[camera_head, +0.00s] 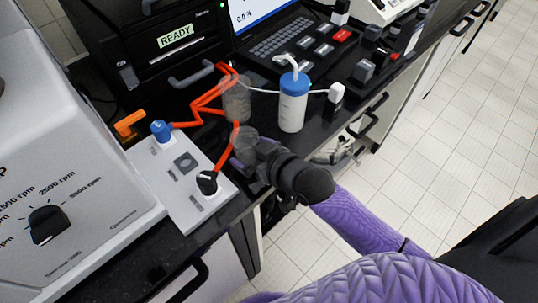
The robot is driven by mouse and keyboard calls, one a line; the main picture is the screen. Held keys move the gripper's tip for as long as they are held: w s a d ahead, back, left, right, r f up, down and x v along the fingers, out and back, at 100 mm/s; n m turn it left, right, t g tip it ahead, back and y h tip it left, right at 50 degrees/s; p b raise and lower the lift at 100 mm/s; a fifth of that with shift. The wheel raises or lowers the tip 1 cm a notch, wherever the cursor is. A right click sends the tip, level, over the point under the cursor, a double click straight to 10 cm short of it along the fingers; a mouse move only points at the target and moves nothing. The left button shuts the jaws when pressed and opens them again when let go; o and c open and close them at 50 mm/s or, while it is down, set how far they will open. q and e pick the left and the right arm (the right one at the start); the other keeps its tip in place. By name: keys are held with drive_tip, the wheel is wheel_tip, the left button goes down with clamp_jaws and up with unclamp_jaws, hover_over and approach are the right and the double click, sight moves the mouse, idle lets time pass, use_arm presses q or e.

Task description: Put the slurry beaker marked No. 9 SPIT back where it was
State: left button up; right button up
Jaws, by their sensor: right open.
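Two greyish see-through beakers stand on the black bench. The other beaker (243,137) is nearer, right by my right gripper. No marking can be read on either, so I cannot tell which is No. 9 SPIT. My right gripper (246,158) is open at the near beaker, partly covering its lower part. I cannot tell whether the fingers are around it or touch it. My left gripper is not in view.
A white bottle with a blue cap (293,103) stands to the right. A control box (184,180) with a blue knob and a black knob is at left, with the orange cord (205,97) above. A grey machine (60,190) fills the far left. The bench edge is close to my gripper.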

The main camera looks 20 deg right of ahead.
drive_tip(key=p+v, duration=0.3)
drive_tip(key=v, duration=0.7)
drive_tip(key=s+d+f+m+g+h, duration=0.1)
drive_tip(key=s+d+f+g, duration=0.15)
drive_tip(key=f, duration=0.55)
drive_tip(key=s+d+f+g+h, duration=0.15)
drive_tip(key=s+f, duration=0.25)
drive_tip(key=f, duration=0.4)
drive_tip(key=s+d+f+m+g+h, duration=0.15)
drive_tip(key=s+f, duration=0.25)
drive_tip(key=f, duration=0.4)
drive_tip(key=s+a+f+g, duration=0.1)
drive_tip(key=s+f+g, duration=0.2)
drive_tip(key=s, duration=0.5)
drive_tip(key=s+a+f+n+g, duration=0.1)
drive_tip(key=s+a+f+g, duration=0.1)
drive_tip(key=s+f, duration=0.3)
drive_tip(key=s+g, duration=0.1)
drive_tip(key=s, duration=0.2)
drive_tip(key=shift+s+f+h+b, duration=0.3)
drive_tip(key=shift+s+h, duration=0.1)
drive_tip(key=shift+d+g, duration=0.1)
drive_tip(key=shift+g, duration=0.15)
